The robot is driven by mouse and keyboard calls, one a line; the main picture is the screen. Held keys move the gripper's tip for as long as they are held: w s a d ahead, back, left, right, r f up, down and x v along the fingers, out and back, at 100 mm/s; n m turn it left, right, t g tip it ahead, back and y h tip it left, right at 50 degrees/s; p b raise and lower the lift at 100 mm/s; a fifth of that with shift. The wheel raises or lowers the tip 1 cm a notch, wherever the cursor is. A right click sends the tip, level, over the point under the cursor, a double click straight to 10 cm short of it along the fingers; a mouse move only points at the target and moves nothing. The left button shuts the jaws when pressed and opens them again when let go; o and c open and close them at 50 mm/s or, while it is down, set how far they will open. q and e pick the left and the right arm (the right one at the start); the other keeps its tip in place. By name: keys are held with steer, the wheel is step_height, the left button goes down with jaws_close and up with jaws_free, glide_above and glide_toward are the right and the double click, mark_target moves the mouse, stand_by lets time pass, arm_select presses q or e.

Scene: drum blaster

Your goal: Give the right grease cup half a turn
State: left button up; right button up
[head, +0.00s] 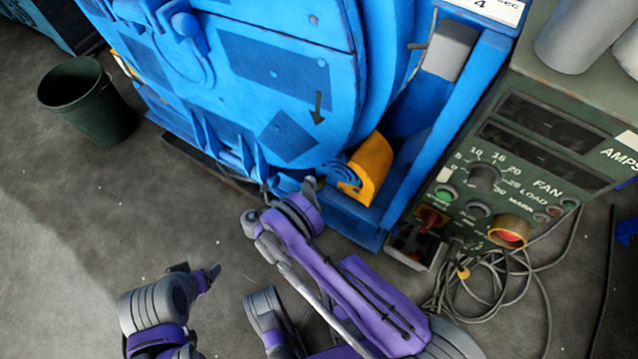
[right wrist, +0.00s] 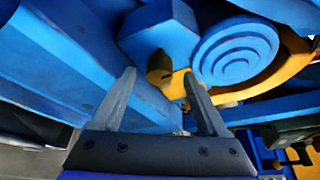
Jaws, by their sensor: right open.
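In the right wrist view a small brass-coloured grease cup (right wrist: 160,69) sits under a blue block, beside a round ribbed blue cap. My right gripper (right wrist: 159,76) is open, with one finger on each side of the cup. A gap shows on both sides, so the fingers do not appear closed on it. In the head view my right gripper (head: 290,187) is at the lower edge of the blue drum machine (head: 270,60), and the cup is hidden there. My left gripper (head: 205,276) is low at the left over the floor, away from the machine; its opening is unclear.
A yellow guard (head: 371,168) is right of my right gripper. A green control panel (head: 490,180) with knobs stands at the right, with loose cables (head: 492,285) below it. A dark green bin (head: 90,105) stands at the left. The floor between is clear.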

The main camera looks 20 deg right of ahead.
steer(key=shift+b+x, duration=0.35)
steer(key=shift+x, duration=1.75)
jaws_close()
